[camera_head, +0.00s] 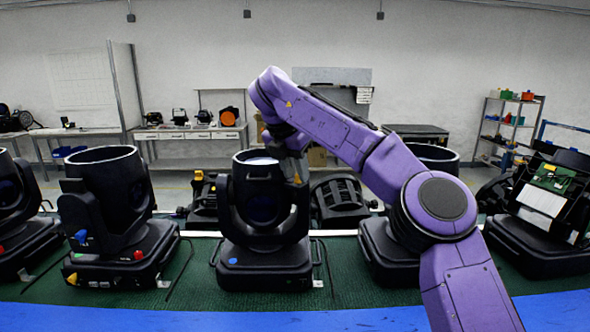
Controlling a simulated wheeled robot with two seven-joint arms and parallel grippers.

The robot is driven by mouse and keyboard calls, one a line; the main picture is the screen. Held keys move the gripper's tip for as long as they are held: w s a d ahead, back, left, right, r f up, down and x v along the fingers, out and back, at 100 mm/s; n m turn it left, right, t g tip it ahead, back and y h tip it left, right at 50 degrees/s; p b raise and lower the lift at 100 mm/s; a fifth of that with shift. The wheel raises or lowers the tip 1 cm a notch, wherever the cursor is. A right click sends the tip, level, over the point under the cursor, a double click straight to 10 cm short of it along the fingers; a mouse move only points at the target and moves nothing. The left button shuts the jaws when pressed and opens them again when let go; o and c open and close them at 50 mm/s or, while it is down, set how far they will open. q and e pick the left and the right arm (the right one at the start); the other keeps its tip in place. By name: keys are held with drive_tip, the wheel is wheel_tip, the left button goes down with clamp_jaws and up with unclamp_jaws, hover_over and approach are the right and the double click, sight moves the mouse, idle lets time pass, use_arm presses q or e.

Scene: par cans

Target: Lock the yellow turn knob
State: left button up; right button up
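The middle par can (262,215) stands upright on its dark base, with a blue knob (233,261) low on the front. A small yellow piece (297,179), perhaps a yellow turn knob, shows at the upper right side of its yoke. My purple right arm comes in from the lower right and bends down to that side. My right gripper (296,163) is dark, small and just above the yellow piece. Whether it touches it, and how its fingers stand, cannot be told. Another yellow knob (72,279) is on the base of the par can at left (110,195). My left gripper is out of view.
More dark par cans stand in a row on the green mat (195,285), one partly behind my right arm. An opened unit (548,205) with a green board is at right. Other units stand behind the row. A blue edge (200,318) runs along the front.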

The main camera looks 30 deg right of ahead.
drive_tip(key=shift+w+d+f, duration=0.2)
drive_tip(key=shift+w+d, duration=0.05)
drive_tip(key=shift+d, duration=0.05)
drive_tip(key=c, duration=0.3)
drive_tip(key=shift+s+d, duration=0.1)
drive_tip(key=shift+d, duration=0.05)
clamp_jaws()
drive_tip(key=shift+r, duration=0.15)
